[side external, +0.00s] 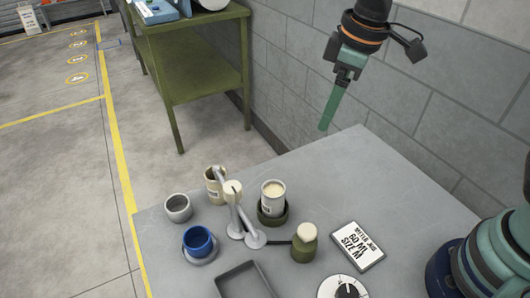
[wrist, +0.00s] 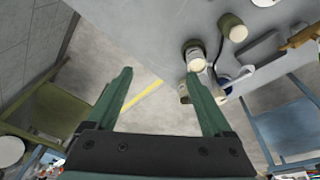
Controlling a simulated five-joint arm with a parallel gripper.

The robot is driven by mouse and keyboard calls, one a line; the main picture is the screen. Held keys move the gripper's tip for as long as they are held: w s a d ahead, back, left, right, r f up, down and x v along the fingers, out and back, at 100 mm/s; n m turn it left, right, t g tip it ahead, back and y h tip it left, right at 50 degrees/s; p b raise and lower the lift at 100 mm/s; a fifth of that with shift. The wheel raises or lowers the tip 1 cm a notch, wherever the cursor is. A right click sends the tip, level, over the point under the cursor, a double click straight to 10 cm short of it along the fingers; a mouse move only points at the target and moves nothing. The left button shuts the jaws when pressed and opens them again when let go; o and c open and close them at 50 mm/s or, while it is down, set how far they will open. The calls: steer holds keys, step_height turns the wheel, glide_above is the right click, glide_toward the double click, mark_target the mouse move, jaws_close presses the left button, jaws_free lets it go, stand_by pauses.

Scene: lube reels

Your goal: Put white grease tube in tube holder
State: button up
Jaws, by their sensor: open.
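A white labelled cylinder with a pale top (side external: 272,193), which looks like the grease tube, stands upright in a dark green round cup (side external: 272,218), possibly the tube holder. A cream labelled cylinder (side external: 212,189) stands to its left, partly behind a grey-armed stand (side external: 238,208). My gripper (side external: 325,125) is high above the table's back edge, pointing down, well apart from everything. In the wrist view my gripper (wrist: 158,74) is open with nothing between the fingers. A pale-topped cylinder (wrist: 194,53) shows near the right fingertip there, farther below.
A grey cup (side external: 178,208) and blue cup (side external: 198,241) stand left. A green bottle with cream cap (side external: 304,245), a label card (side external: 358,246), a dial (side external: 345,288) and a dark tray (side external: 244,283) are nearer. The back right tabletop is clear; a wall (side external: 430,110) stands behind.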

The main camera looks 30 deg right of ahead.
steer(key=s+d+r+m+t, duration=0.1)
steer(key=s+d+m, duration=0.1)
steer(key=d+m, duration=0.2)
steer(key=s+d+r+m+t, duration=0.1)
steer(key=s+d+m+t, duration=0.1)
steer(key=d, duration=0.6)
steer(key=shift+s+d+r+m+h, duration=0.2)
steer(key=shift+s+m+h, duration=0.2)
steer(key=shift+s+m, duration=0.5)
